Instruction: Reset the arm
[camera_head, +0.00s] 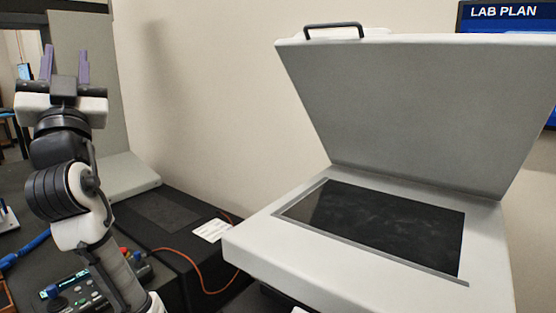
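My arm rises from the bottom at the left of the head view. My gripper (65,68) is at its top, with two purple fingers pointing up. The fingers stand apart with a clear gap between them, and nothing is held. A grey upright panel shows behind the gripper.
A large grey-white flatbed device (255,245) with a dark glass bed (385,222) stands at the right, its lid (420,100) raised. A dark bench top (165,212) lies left of it, with an orange cable (200,287) and a small control box (75,290) near my arm.

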